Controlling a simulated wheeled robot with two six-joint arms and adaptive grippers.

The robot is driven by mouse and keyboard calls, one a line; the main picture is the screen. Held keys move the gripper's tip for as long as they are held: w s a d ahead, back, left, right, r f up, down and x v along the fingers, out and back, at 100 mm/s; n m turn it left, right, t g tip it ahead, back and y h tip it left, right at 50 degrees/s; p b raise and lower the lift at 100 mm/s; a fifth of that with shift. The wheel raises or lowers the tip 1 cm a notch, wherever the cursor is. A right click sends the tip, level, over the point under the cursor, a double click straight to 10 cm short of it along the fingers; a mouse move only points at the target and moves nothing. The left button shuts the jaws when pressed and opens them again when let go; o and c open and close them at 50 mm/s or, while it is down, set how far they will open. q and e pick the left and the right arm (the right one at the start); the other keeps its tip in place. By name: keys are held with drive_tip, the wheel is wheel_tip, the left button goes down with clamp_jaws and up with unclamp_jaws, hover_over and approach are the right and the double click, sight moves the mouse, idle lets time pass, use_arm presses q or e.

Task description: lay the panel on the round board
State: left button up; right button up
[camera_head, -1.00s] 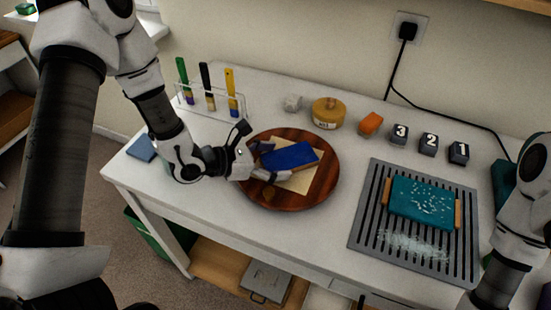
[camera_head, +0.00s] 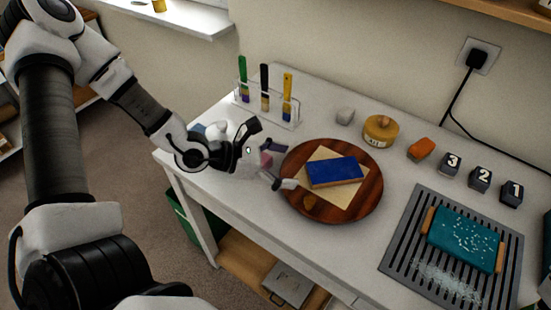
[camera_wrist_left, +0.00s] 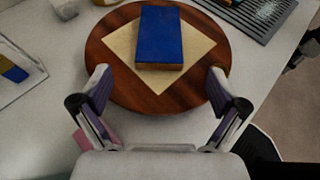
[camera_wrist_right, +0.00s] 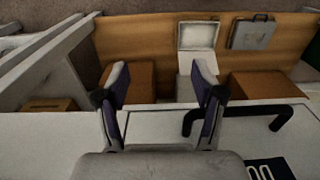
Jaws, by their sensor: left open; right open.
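The blue panel (camera_head: 333,171) lies flat on a cream square sheet (camera_head: 322,200) on the dark wooden round board (camera_head: 369,197). In the left wrist view the panel (camera_wrist_left: 160,36) has a brown side edge and sits towards the far part of the board (camera_wrist_left: 103,62). My left gripper (camera_head: 284,166) is open and empty at the board's left edge, its fingers apart from the panel. My right gripper (camera_wrist_right: 161,80) is open and empty in the right wrist view, over the table's edge; it is out of the head view.
A brush rack (camera_head: 266,110) stands behind my left gripper. A jar (camera_head: 381,131), an orange block (camera_head: 421,148) and numbered blocks (camera_head: 480,179) line the back. A teal block (camera_head: 465,240) with wooden ends lies on a grey slatted tray (camera_head: 400,255) at the right.

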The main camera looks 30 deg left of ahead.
use_arm(q)
drive_tip(key=p+v, duration=0.2)
drive_tip(key=v, duration=0.1)
idle(0.6)
